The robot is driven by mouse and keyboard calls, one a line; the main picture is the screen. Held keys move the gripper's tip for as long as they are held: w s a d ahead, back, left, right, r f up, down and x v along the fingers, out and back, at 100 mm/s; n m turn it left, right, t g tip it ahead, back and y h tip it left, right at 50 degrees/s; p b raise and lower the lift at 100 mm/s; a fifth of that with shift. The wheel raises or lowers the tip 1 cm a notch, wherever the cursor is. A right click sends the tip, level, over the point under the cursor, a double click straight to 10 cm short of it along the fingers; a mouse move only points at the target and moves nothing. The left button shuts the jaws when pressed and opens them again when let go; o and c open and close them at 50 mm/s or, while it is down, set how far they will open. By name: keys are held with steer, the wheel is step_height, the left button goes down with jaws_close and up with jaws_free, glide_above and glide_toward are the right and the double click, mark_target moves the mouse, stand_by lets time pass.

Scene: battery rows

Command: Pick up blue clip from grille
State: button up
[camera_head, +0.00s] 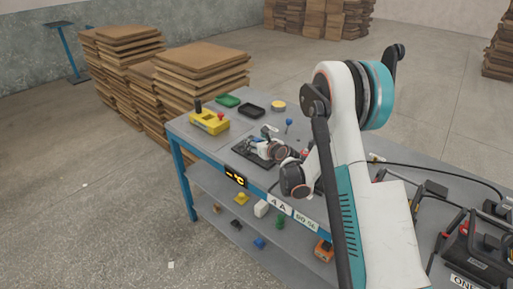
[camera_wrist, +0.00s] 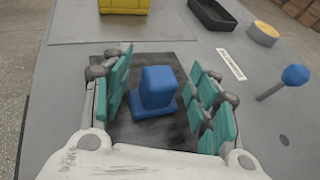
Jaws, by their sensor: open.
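In the wrist view a blue clip (camera_wrist: 158,92), a block with a wider base, stands on a dark flat grille (camera_wrist: 180,58). My gripper (camera_wrist: 160,82) is open, with one teal-padded finger on each side of the clip. Gaps show between the fingers and the clip, so it is not gripped. In the head view my gripper (camera_head: 270,148) is low over the dark grille (camera_head: 244,151) on the workbench. My arm and gripper hide much of that spot there.
A blue-knobbed pin (camera_wrist: 294,76) stands right of my gripper. Black-and-red equipment (camera_head: 480,245) occupies the bench's near right.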

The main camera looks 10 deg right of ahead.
steer(key=shift+c, duration=0.4)
steer(key=c, duration=0.8)
steer(key=shift+r, duration=0.1)
